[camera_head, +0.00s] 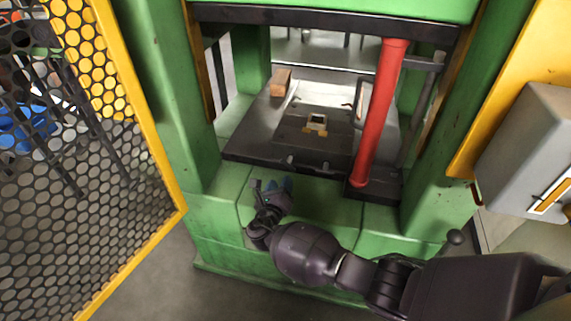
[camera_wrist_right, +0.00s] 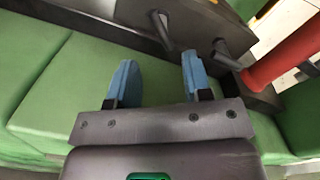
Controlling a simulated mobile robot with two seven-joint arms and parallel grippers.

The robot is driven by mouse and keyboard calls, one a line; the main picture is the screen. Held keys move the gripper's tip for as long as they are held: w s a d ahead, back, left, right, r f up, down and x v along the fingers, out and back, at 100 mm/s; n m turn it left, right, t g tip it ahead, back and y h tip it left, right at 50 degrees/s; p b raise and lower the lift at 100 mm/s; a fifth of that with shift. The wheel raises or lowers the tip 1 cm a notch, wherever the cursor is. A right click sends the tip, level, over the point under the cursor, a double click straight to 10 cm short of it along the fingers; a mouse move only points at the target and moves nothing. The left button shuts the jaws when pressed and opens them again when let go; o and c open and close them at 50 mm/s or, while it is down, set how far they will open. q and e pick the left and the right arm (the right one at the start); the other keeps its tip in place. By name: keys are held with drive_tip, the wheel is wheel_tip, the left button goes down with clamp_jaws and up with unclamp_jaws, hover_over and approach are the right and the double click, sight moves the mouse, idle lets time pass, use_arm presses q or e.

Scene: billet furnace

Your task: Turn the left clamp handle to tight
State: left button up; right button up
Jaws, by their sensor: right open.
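The left clamp handle (camera_head: 290,160) is a small dark lever on the front edge of the black press bed. In the right wrist view it is a dark peg (camera_wrist_right: 161,28) pointing down from the bed edge. A similar right handle (camera_head: 340,171) sits along the same edge; it also shows in the wrist view (camera_wrist_right: 228,55). My right gripper (camera_head: 273,185) is open, with blue fingertips and nothing between them. In the wrist view its fingers (camera_wrist_right: 158,78) point toward the left handle, which lies beyond them, apart. My left gripper is out of view.
A black die plate (camera_head: 264,146) lies in the green press frame (camera_head: 190,130). A red upright column (camera_head: 381,115) stands right of the handles. A brown block (camera_head: 281,82) sits on the bed. A yellow-framed mesh guard (camera_head: 150,145) is at left, a grey box (camera_head: 525,150) at right.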

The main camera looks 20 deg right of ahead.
sight(289, 159)
drive_tip(key=shift+d+n, duration=0.15)
drive_tip(key=shift+n, duration=0.25)
drive_tip(key=b+x, duration=0.1)
drive_tip(key=x, duration=0.2)
drive_tip(key=b+x, duration=0.1)
drive_tip(key=x, duration=0.5)
drive_tip(key=shift+f+b, duration=0.3)
drive_tip(key=shift+b, duration=0.1)
drive_tip(key=shift+w+d+r, duration=0.25)
drive_tip(key=shift+w+d, duration=0.2)
drive_tip(key=shift+w, duration=0.25)
